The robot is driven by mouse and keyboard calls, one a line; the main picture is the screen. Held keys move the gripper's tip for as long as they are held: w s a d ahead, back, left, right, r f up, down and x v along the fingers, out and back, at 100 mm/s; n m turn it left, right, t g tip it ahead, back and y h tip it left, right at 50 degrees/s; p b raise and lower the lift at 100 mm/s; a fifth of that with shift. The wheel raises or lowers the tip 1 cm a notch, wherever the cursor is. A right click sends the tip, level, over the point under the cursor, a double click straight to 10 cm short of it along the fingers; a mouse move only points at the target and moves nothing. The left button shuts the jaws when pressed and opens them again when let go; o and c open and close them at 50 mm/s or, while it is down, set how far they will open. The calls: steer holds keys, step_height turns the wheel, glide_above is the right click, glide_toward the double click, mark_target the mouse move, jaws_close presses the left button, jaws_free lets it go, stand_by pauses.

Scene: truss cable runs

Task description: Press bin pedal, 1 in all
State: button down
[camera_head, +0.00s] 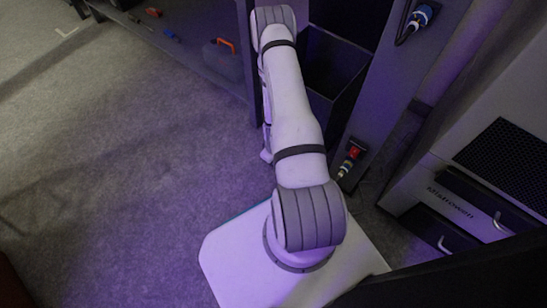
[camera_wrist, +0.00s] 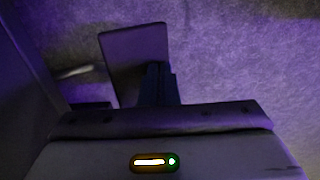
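In the wrist view a dark flat plate (camera_wrist: 130,45), which looks like the bin pedal, stands out over the grey floor. My gripper (camera_wrist: 160,75) shows as one narrow dark shape, its fingers together, with nothing seen between them. Its tip overlaps the lower right part of the plate in the picture; I cannot tell whether they touch. A pale rod (camera_wrist: 78,71) shows left of the plate. In the head view my arm reaches away to the top, and the gripper and pedal are hidden. A dark open-topped box (camera_head: 335,65), possibly the bin, stands right of the arm.
A dark upright post (camera_head: 385,100) carries a blue connector (camera_head: 421,16) and a red one (camera_head: 354,152). A cabinet with drawers (camera_head: 460,205) stands at the right. A case with an orange handle (camera_head: 222,60) sits on a low shelf. The carpet (camera_head: 110,170) at left is clear.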

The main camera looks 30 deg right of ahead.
steer(key=shift+f, duration=0.35)
steer(key=shift+r, duration=0.25)
steer(key=s+a+r+p, duration=0.1)
steer(key=a+r+p, duration=0.1)
steer(key=r, duration=0.4)
steer(key=s+a+r+p, duration=0.1)
steer(key=a+r+p, duration=0.2)
steer(key=r+p, duration=0.2)
step_height(320, 180, up, 2)
steer(key=shift+r, duration=0.1)
